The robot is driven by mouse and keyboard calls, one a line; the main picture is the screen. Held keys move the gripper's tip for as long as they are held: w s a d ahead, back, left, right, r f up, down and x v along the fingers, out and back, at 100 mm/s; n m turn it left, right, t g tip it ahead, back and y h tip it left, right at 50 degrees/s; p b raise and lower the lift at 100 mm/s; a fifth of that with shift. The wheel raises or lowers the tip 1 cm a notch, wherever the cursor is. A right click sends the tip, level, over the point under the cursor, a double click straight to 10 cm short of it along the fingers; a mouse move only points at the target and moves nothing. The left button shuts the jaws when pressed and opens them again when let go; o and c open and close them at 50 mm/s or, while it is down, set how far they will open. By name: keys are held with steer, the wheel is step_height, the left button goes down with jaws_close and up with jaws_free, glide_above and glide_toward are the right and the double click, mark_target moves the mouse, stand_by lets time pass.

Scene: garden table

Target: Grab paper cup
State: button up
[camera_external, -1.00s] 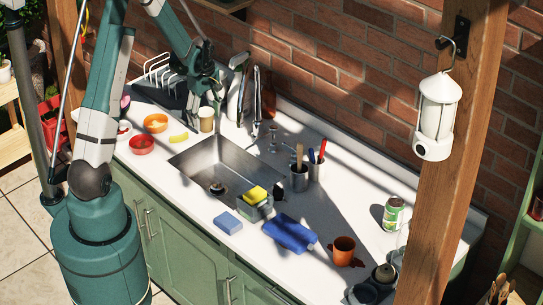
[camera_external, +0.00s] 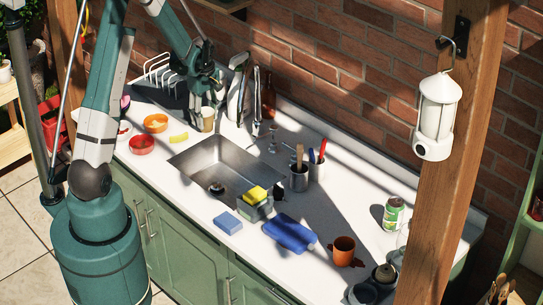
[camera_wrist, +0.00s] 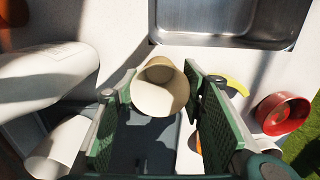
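The paper cup (camera_external: 207,121) is tan and stands upright on the white counter, left of the sink, in the external view. In the wrist view the cup (camera_wrist: 160,88) shows its open mouth between the ends of my two green fingers. My gripper (camera_external: 207,104) is open, its fingers pointing down at the cup from above. In the wrist view my gripper (camera_wrist: 158,82) has one finger on each side of the cup. The fingertips look very close to its sides; I cannot tell whether they touch. The cup's far side is hidden.
A white dish rack (camera_external: 160,72) stands behind. The sink (camera_external: 228,165) and faucet (camera_external: 257,105) are to the right.

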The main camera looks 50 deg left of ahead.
steer(key=shift+r, duration=0.2)
step_height(320, 180, up, 10)
steer(key=shift+f+b, duration=0.2)
steer(key=shift+b, duration=0.1)
stand_by(0.4)
stand_by(0.6)
